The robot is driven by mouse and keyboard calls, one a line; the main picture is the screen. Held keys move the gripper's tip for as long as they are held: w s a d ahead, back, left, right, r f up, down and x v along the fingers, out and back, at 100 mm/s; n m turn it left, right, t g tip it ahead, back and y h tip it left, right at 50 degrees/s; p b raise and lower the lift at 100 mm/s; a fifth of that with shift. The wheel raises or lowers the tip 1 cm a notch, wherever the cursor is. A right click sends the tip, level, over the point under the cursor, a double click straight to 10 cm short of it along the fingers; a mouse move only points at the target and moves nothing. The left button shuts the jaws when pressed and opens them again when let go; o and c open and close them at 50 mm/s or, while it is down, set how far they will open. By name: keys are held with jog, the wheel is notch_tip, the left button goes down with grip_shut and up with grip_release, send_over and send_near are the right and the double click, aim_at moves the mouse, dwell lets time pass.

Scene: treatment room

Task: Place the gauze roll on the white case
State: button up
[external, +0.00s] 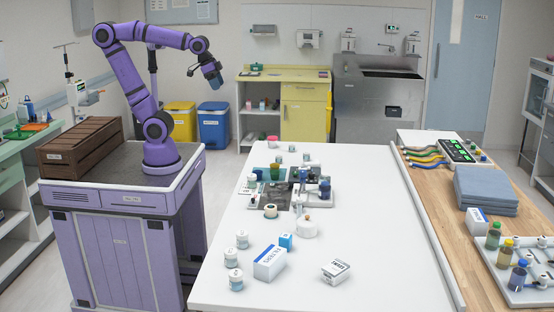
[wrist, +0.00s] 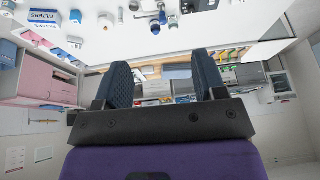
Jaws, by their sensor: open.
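My gripper (external: 214,80) is raised high over the floor between my base and the white table, well away from the table's objects. In the wrist view its two dark fingers (wrist: 164,78) stand apart with nothing between them. A small cream roll with a dark centre (external: 270,211), which looks like the gauze roll, stands on the table's left half. A low round white thing (external: 307,230) stands to its right. A white box with a blue band (external: 269,263) and a smaller white box with black print (external: 335,271) stand nearer the front; I cannot tell which is the white case.
White-lidded jars (external: 236,279) line the table's (external: 372,230) left edge. A dark mat and several small bottles crowd its middle left. The table's right half is clear. A wooden counter (external: 440,213) beyond holds blue folded pads (external: 486,188) and a bottle tray. A brown crate (external: 80,148) sits beside my arm.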

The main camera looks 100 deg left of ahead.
jog(key=s+d+f, duration=0.2)
jog(key=s+f, duration=0.1)
jog(key=s, duration=0.4)
jog(key=shift+s+t, duration=0.3)
jog(key=shift+s, duration=0.1)
